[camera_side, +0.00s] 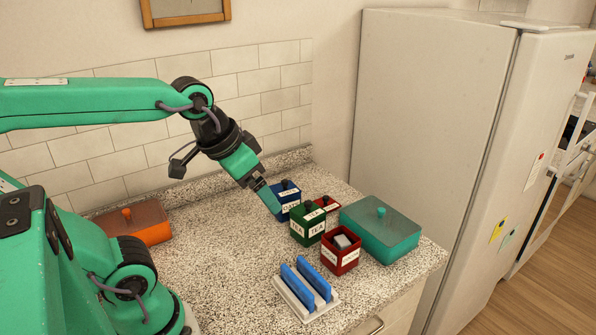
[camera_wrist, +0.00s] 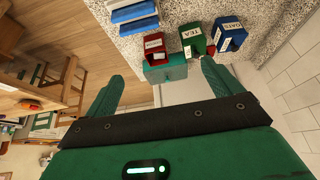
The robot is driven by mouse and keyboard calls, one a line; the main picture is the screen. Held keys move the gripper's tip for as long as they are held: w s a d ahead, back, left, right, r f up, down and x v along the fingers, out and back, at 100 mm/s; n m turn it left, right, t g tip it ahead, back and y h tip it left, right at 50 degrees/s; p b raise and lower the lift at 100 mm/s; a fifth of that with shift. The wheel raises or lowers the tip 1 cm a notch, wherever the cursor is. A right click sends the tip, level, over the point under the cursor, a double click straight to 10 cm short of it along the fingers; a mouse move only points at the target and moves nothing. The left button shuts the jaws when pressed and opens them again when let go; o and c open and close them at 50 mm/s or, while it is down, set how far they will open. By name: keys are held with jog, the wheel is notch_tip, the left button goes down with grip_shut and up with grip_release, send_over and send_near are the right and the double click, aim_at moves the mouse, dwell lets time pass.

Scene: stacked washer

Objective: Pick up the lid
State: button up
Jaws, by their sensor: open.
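A small red lid (camera_side: 327,203) with a dark knob and a white label lies on the counter, behind the green TEA canister and right of the blue OATS canister. In the wrist view only a red sliver shows beside the green canister. An open red canister (camera_side: 340,261) with a pale block inside stands in front. My gripper (camera_side: 272,200) is at the left edge of the blue canister, apart from the red lid. Its two fingers are spread in the wrist view (camera_wrist: 162,72), with nothing between them.
The blue canister (camera_side: 281,213) and green canister (camera_side: 297,230) wear knobbed lids. A teal lidded box (camera_side: 405,243) is right, an orange lidded box (camera_side: 153,236) left. A white rack (camera_side: 293,299) holds blue slabs in front. Counter between orange box and canisters is clear.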

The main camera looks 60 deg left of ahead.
jog(key=w+a+r+g, duration=0.2)
jog(key=w+a, duration=0.1)
jog(key=w, duration=0.7)
jog(key=g, duration=0.3)
send_over(327, 197)
notch_tip(327, 197, down, 19)
jog(key=shift+d+f, duration=0.1)
jog(key=shift+w+f, duration=0.1)
jog(key=shift+f, duration=0.2)
jog(key=shift+f, duration=0.1)
jog(key=shift+f, duration=1.2)
jog(key=shift+f, duration=0.1)
